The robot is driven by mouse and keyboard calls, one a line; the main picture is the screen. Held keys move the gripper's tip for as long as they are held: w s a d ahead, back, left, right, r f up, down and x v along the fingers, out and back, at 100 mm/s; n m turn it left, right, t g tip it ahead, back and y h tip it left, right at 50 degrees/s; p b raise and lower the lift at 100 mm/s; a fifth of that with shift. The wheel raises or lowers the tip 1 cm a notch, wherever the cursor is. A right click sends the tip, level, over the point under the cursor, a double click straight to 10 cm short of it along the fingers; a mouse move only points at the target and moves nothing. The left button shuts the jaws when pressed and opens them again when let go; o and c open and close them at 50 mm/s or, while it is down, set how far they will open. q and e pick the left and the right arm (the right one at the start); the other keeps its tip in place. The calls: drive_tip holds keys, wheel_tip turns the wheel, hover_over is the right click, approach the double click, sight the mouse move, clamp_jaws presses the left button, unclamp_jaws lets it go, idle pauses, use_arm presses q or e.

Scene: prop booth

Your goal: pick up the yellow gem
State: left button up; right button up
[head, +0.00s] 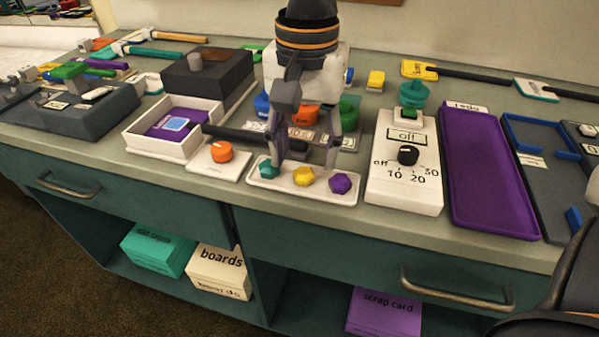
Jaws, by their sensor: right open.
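The yellow gem (304,177) lies in the middle of a small white tray (292,195). A teal gem (267,171) is to its left and a purple gem (341,184) to its right. My right gripper (303,164) points down over the tray, open and empty. Its left finger overlaps the edge of the teal gem in the picture, and its right finger ends between the yellow and purple gems. The yellow gem shows between the fingertips. I cannot tell the exact height of the tips above the tray. My left gripper is out of view.
A white box with an "off" label and a dial (408,155) stands right of the tray, beside a purple tray (485,180). An orange knob on a white plate (221,151) sits to the left. Orange, blue and green round things stand behind the gripper.

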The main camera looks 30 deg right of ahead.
sight(304, 170)
wheel_tip(304, 170, down, 3)
drive_tip(key=shift+f, duration=0.1)
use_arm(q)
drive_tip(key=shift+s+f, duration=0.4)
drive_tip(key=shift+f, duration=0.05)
use_arm(e)
drive_tip(key=shift+c, duration=0.5)
drive_tip(key=c, duration=0.8)
